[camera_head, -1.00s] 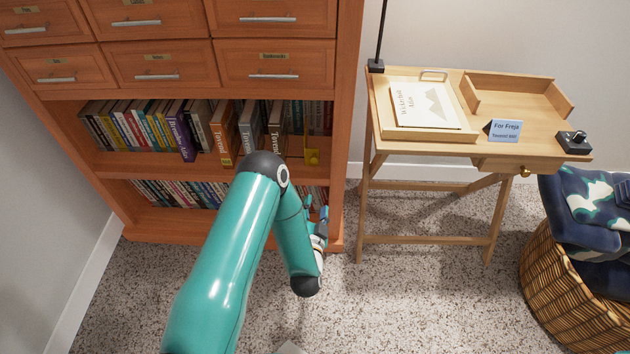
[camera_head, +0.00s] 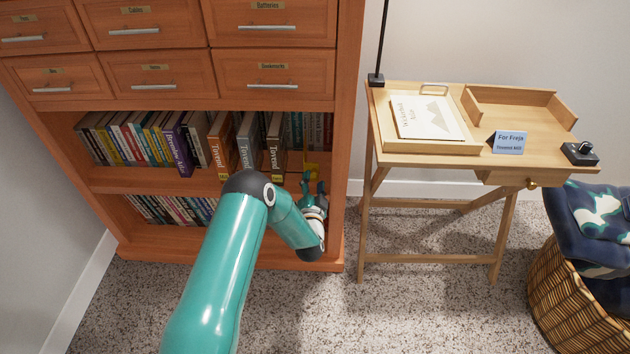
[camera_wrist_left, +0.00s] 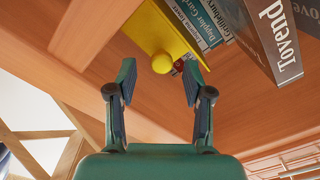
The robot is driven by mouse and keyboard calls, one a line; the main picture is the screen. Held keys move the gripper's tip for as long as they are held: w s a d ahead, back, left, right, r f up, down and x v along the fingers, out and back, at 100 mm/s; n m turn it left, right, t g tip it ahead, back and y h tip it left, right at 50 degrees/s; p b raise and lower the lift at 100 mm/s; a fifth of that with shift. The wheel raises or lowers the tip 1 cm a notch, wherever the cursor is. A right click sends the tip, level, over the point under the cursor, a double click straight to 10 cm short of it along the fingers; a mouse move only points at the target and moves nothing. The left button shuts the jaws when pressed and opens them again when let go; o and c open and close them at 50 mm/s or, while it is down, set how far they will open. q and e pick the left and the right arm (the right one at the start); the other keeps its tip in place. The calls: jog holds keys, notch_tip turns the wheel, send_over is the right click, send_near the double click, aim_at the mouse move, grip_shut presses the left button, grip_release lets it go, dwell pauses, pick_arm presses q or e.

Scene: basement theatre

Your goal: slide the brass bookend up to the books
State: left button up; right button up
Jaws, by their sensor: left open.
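The brass bookend (camera_head: 312,158) stands on the upper open shelf, right of the thick Tovend books (camera_head: 275,148), with a gap between them. In the left wrist view, the bookend (camera_wrist_left: 165,30) is a yellow plate with a round knob facing me, and a Tovend book (camera_wrist_left: 272,35) stands to its right. My left gripper (camera_head: 314,186) is at the front of the shelf, just below the bookend in the picture, and partly covers it. In the wrist view, my left gripper (camera_wrist_left: 158,75) is open and empty, its fingertips on either side of the knob's line. My right gripper is not in view.
More books (camera_head: 140,140) fill the shelf leftwards, and a back row (camera_head: 315,128) stands behind the bookend. The cabinet's right side panel (camera_head: 345,150) is close to the gripper. A wooden desk (camera_head: 410,150) and a wicker basket (camera_head: 565,290) stand to the right.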

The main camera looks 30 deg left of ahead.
pick_arm(q)
jog(key=shift+x, duration=1.3)
grip_shut()
jog(key=shift+d, duration=0.1)
